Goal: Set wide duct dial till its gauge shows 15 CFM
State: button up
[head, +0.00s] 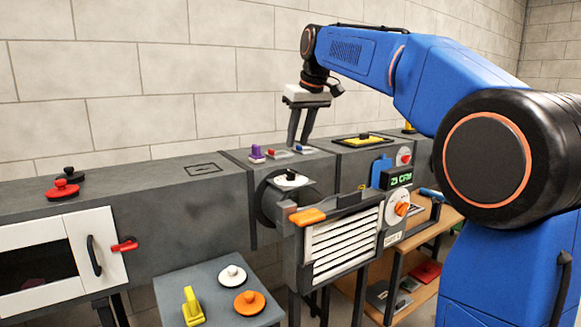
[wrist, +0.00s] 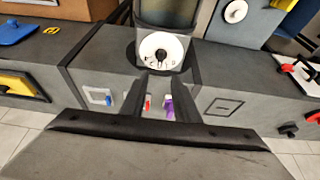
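A white dial with an orange knob (head: 399,207) is on the front of the wide louvred vent, at its right end. The gauge (head: 398,178) above it has green digits that seem to read 23 CFM, though the first number is small. A second white dial with a black knob (head: 291,180) sits on a round dark duct to the left; the wrist view shows a white dial with a dark centre (wrist: 160,51) beyond my fingers. My gripper (head: 299,142) points down above the duct top, left of the orange-knobbed dial. Its fingers (wrist: 165,80) are apart, with nothing between them.
Purple (head: 256,153), red (head: 279,153) and blue (head: 303,149) small parts stand on the duct top near my fingers. An orange handle (head: 307,216) juts out at the vent's left. A low table (head: 175,290) stands in front.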

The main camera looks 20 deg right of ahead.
aim_at(289, 170)
jog(key=x, duration=1)
jog(key=shift+w+f, duration=0.15)
jog(key=shift+f, duration=0.15)
jog(key=shift+c, duration=0.7)
grip_shut()
